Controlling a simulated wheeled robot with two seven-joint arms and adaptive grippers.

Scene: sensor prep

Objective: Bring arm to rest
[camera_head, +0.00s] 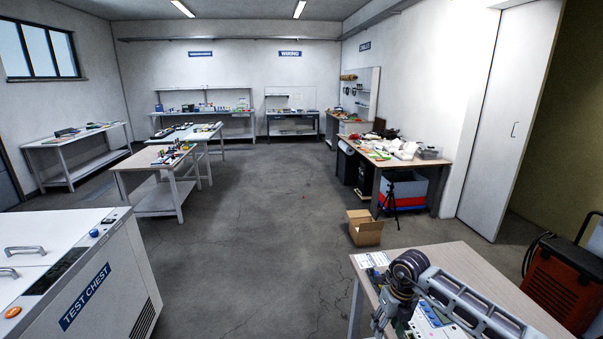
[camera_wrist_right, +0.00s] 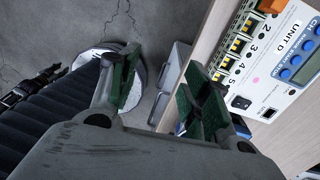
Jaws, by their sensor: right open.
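My right arm (camera_head: 470,300) reaches in from the lower right of the head view, over the near wooden table (camera_head: 450,257). In the right wrist view my right gripper (camera_wrist_right: 165,88) is open, its two green-padded fingers apart with nothing between them. A white device marked UNIT D (camera_wrist_right: 285,55), with a row of numbered terminals and blue buttons, lies on the table beside the right finger. A white device (camera_head: 430,322) also shows under my arm in the head view, partly hidden. My left arm and gripper are not in view.
A white test chest (camera_head: 115,265) stands at the lower left. An open cardboard box (camera_head: 365,230) and a black tripod (camera_head: 390,195) are on the floor beyond the near table. An orange-red machine (camera_head: 565,280) stands at the far right. The middle floor is clear.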

